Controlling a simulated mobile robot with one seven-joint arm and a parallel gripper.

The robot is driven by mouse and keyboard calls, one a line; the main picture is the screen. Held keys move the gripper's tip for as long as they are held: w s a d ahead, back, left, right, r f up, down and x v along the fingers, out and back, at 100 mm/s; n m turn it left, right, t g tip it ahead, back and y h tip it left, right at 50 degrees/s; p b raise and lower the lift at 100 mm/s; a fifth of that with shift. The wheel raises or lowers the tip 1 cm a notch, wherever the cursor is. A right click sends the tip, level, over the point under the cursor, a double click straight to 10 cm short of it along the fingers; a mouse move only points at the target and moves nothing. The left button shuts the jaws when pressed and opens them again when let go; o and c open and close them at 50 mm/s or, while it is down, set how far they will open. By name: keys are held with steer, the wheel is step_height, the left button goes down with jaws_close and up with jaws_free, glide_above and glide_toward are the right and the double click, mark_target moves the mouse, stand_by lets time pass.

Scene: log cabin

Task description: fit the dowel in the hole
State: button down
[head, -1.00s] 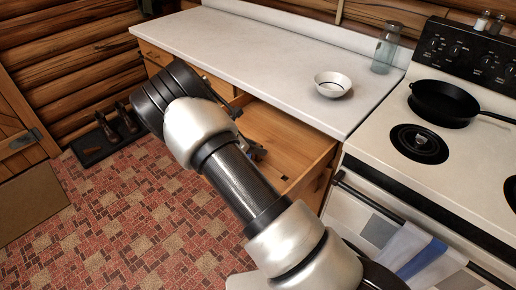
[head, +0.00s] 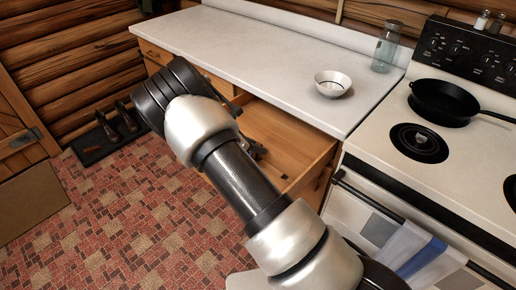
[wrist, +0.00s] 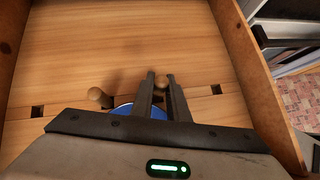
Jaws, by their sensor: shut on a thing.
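My gripper (wrist: 161,88) is over the open wooden drawer in the wrist view, its two dark fingers shut on a light wooden dowel. The dowel's rounded end (wrist: 161,79) shows between the fingertips; the rest is hidden. Several small dark square holes show in the drawer's wooden bottom, one at the left (wrist: 38,111) and one right of the fingers (wrist: 216,89). I cannot tell whether the dowel touches a hole. In the head view, my arm mostly hides the gripper.
Another rounded wooden piece (wrist: 99,96) and a blue-rimmed round thing (wrist: 124,109) are left of the fingers. The drawer (head: 285,135) has raised walls around it. A counter (head: 240,50) with a bowl (head: 332,83) is behind; the stove (head: 440,150) stands right.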

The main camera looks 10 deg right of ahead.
steer(key=shift+r+p, duration=2.35)
steer(key=shift+r, duration=1.3)
steer(key=shift+f+b, duration=2.95)
steer(key=shift+f, duration=1.45)
steer(key=c, duration=1.6)
jaws_free()
steer(key=shift+c, duration=0.2)
steer(key=shift+r, duration=0.1)
steer(key=p+v, duration=0.1)
steer(key=v, duration=1.6)
steer(key=shift+a, duration=0.2)
